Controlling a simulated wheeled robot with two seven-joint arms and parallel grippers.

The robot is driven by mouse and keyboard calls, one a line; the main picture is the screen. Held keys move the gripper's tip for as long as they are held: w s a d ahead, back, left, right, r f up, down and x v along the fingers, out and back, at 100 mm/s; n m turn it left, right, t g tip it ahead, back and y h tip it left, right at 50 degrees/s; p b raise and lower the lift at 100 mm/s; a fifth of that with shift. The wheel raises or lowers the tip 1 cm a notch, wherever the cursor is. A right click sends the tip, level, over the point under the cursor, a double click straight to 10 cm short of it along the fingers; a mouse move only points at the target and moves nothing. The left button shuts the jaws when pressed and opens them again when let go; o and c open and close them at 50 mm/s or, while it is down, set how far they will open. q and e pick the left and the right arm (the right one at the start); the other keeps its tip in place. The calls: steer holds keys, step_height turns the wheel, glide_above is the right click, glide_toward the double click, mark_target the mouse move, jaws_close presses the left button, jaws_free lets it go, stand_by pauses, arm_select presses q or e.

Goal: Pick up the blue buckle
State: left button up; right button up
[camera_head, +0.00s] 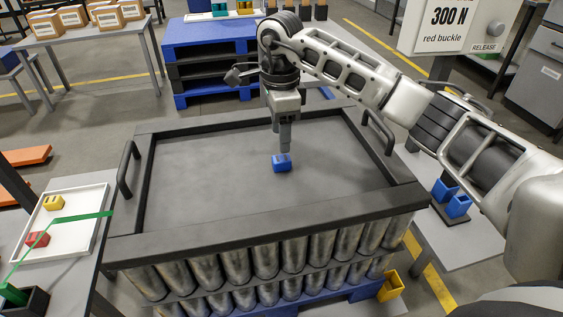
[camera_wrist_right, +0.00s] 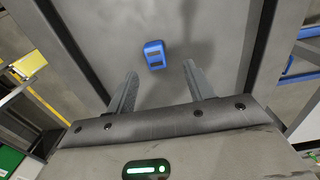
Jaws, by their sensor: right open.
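The blue buckle (camera_head: 281,163) lies on the grey, dark-framed tray top (camera_head: 200,180) that sits over rows of metal cans. In the right wrist view the blue buckle (camera_wrist_right: 154,55) lies beyond my fingertips, roughly between their lines. My right gripper (camera_head: 285,146) points down just above and behind the buckle in the head view. Its two fingers (camera_wrist_right: 157,76) are apart with nothing between them. I cannot tell the exact gap in height to the buckle. My left gripper is not in view.
A white tray (camera_head: 84,243) with a yellow and a red buckle stands at the left. More blue pieces (camera_head: 457,206) sit on a side table at the right. Raised dark rims and handles (camera_head: 129,168) edge the tray top. Its grey surface is otherwise clear.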

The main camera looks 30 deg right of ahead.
mark_target(281, 158)
steer(key=shift+s+a+f, duration=0.1)
steer(key=shift+s+f, duration=0.1)
steer(key=shift+f, duration=1.35)
steer(key=shift+s+f, duration=0.15)
steer(key=shift+f, duration=1.35)
steer(key=c, duration=1.1)
